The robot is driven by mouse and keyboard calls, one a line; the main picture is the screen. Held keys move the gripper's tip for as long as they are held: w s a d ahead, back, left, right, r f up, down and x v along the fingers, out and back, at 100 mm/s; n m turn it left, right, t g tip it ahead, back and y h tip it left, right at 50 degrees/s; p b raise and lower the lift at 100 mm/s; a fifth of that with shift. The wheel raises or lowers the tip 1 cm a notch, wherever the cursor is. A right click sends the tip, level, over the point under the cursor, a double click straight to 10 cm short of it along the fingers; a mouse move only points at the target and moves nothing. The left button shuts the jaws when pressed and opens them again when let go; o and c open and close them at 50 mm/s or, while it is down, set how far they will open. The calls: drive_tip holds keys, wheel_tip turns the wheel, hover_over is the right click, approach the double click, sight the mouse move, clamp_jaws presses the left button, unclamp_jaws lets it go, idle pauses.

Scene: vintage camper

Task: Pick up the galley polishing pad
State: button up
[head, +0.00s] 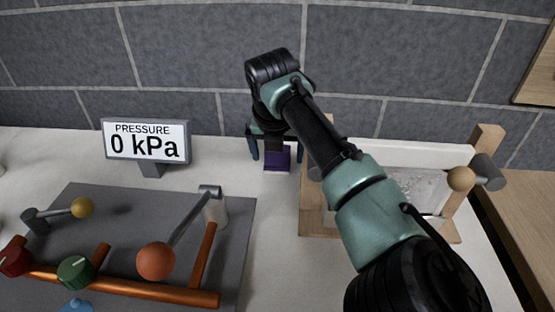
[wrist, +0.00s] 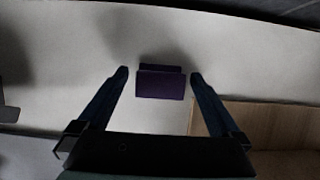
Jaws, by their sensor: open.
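The polishing pad looks to be the small purple block (head: 277,159) on the white counter near the back wall. It also shows in the wrist view (wrist: 160,84), between and just beyond the fingertips. My gripper (head: 276,153) points down over it in the head view, and its dark blue fingers show on either side of the block. In the wrist view my gripper (wrist: 160,74) is open, with a gap between each finger and the block. Part of the block is hidden behind my gripper in the head view.
A wooden frame with a clear panel (head: 312,222) stands close to the right of the block. A pressure display (head: 148,142) reading 0 kPa stands to the left. A grey board (head: 120,215) with levers, copper pipes and valve knobs lies at front left. The tiled wall is behind.

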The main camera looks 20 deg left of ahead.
drive_tip(key=shift+c, duration=0.3)
drive_tip(key=c, duration=1.4)
drive_tip(key=shift+o, duration=0.2)
wheel_tip(320, 180, up, 10)
drive_tip(key=shift+p, duration=0.7)
